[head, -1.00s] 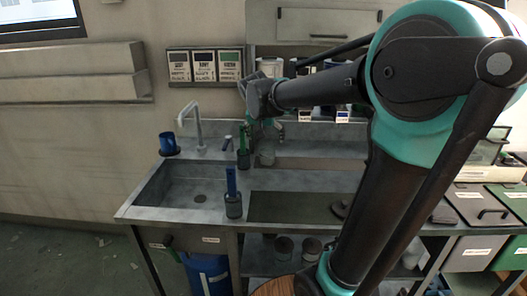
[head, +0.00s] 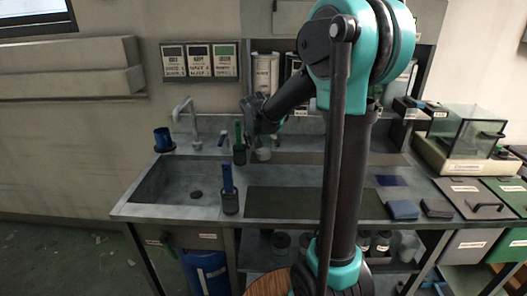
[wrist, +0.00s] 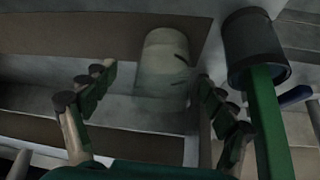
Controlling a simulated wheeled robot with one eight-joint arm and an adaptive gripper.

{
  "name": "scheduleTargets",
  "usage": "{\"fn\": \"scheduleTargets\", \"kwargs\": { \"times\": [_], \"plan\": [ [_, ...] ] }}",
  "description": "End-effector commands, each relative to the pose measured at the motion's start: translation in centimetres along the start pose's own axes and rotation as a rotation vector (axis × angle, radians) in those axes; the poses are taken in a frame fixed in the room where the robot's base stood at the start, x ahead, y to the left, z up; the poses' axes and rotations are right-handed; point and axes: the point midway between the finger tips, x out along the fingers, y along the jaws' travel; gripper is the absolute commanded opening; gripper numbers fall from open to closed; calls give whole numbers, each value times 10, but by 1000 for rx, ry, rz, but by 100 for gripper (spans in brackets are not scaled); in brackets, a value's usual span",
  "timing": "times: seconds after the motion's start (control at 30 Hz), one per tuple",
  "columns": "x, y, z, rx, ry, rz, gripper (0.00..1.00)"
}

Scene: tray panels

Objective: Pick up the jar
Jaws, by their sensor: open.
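A pale, cloudy jar (wrist: 165,62) shows in the wrist view between and beyond the fingertips of my gripper (wrist: 157,84). The fingers are spread apart with nothing held between them. In the head view the jar (head: 263,154) stands on the back counter behind the sink unit, just below my gripper (head: 262,122). The gripper partly covers the jar's top there. I cannot tell whether the fingertips reach past its near end.
A dark cup with a green-handled brush (head: 239,147) stands close left of the jar; its cup (wrist: 252,42) is near the right finger in the wrist view. A blue-handled brush in a cup (head: 229,193) stands nearer. A faucet (head: 187,120) and blue mug (head: 163,140) are left.

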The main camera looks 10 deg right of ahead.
Motion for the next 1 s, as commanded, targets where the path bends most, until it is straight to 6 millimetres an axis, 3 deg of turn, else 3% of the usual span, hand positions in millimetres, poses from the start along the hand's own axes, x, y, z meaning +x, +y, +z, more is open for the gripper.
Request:
{"fn": "scheduleTargets", "kwargs": {
  "times": [0.4, 0.77, 1.0],
  "plan": [
    [45, -5, 4, 1, 0, 0, 85],
    [52, -5, 4, 0, 0, 0, 85],
    [52, -5, 4, 0, 0, 0, 55]
  ]
}}
